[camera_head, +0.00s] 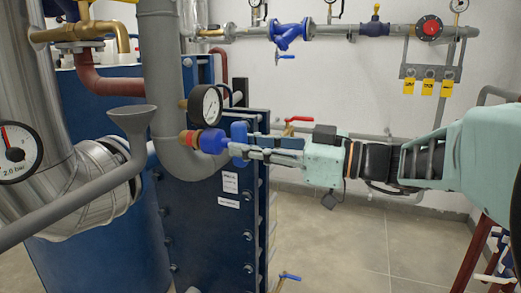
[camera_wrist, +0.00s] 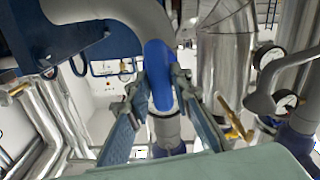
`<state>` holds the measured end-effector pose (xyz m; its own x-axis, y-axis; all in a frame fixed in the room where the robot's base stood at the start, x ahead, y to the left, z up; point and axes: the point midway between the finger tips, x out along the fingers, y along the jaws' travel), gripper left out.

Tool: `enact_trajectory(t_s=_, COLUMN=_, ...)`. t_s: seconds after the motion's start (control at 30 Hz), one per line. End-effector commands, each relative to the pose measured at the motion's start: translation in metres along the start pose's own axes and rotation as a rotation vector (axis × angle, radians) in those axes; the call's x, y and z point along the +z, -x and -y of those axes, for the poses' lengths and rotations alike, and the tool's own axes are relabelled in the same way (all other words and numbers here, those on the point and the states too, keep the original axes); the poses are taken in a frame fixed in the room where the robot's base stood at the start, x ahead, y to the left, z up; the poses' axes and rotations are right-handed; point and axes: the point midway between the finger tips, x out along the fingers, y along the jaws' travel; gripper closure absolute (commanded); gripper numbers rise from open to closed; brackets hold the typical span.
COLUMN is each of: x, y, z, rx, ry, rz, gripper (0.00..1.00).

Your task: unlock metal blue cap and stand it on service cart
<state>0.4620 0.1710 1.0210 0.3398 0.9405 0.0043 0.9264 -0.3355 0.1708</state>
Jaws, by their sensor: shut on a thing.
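The blue cap (camera_head: 213,141) sits on the end of a short fitting with a red and brass collar, on the side of the grey pipe elbow. In the head view my gripper (camera_head: 240,143) reaches in from the right, its fingers at the cap's outer end. In the wrist view the blue cap (camera_wrist: 160,72) lies between the two fingers of my gripper (camera_wrist: 161,88), which is shut on it. The fingers partly hide the cap's outer end. I cannot tell whether the cap is locked. No service cart shows clearly.
A pressure gauge (camera_head: 206,105) stands just above the cap. The dark blue exchanger plate (camera_head: 205,220) is below and behind my gripper. A grey funnel pipe (camera_head: 100,180) is at the left. A reddish frame (camera_head: 474,255) stands at the lower right. Tiled floor (camera_head: 350,240) between is largely clear.

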Motion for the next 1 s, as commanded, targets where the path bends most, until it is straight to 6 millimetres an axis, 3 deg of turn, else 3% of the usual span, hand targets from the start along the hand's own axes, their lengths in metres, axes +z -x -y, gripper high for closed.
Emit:
enact_trajectory(t_s=0.27, x=-0.002, y=-0.001, z=0.001, rx=-0.004, ry=0.014, rz=-0.001, gripper=1.0)
enact_trajectory(t_s=0.7, x=0.0, y=0.032, z=0.0, rx=0.001, ry=0.007, rz=0.001, gripper=1.0)
enact_trajectory(t_s=1.0, x=0.0, y=0.04, z=0.0, rx=0.0, ry=0.004, rz=0.001, gripper=1.0)
